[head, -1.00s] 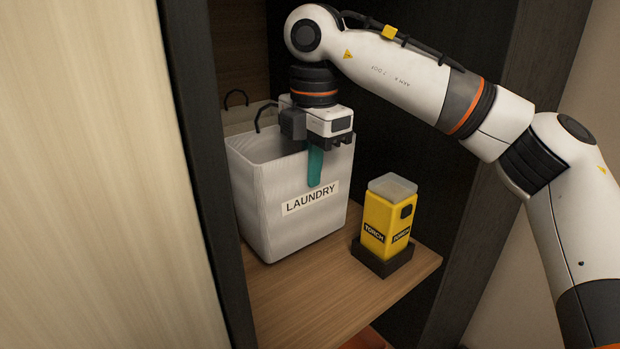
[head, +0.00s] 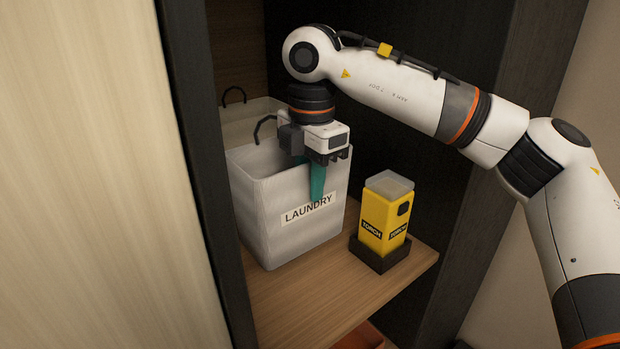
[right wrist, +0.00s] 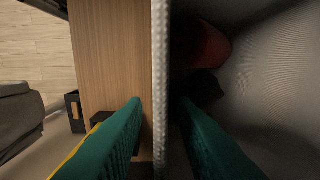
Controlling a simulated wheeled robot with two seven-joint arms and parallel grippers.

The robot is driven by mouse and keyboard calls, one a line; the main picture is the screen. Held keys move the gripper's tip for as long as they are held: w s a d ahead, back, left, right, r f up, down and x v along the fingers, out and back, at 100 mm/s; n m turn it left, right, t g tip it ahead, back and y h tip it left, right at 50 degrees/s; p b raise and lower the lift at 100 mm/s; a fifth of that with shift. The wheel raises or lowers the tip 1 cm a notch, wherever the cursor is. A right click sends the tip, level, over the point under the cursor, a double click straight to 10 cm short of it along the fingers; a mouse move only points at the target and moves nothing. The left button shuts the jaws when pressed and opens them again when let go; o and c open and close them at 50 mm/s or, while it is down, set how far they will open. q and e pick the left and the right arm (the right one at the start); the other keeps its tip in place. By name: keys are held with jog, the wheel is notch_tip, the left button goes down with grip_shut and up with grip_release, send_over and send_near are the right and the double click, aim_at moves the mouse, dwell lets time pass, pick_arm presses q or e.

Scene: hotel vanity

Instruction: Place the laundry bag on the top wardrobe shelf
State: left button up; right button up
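The laundry bag (head: 290,235), pale grey, open-topped, with a LAUNDRY label, appears to stand upright on a wooden wardrobe shelf (head: 320,290). A dark loop handle (head: 264,130) rises from its rim. My right gripper (head: 311,180) is at the bag's front wall near the right, one teal finger outside and one inside. The right wrist view shows the bag's wall (right wrist: 160,70) between the fingers (right wrist: 162,105), with gaps on both sides, so the gripper is open. Whether this shelf is the top one cannot be told. My left gripper is out of view.
A yellow torch (head: 383,215) stands in a dark holder on the shelf, right of the bag. A cream container (head: 236,122) with a dark handle is behind the bag. The wardrobe's dark side panels (head: 195,150) flank the shelf. A reddish thing (head: 362,336) shows below.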

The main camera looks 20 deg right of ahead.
jog(key=shift+r+b, duration=0.35)
jog(key=shift+r, duration=0.05)
notch_tip(320, 180, up, 11)
jog(key=b, duration=0.1)
jog(key=shift+s+r, duration=0.15)
jog(key=shift+s, duration=0.05)
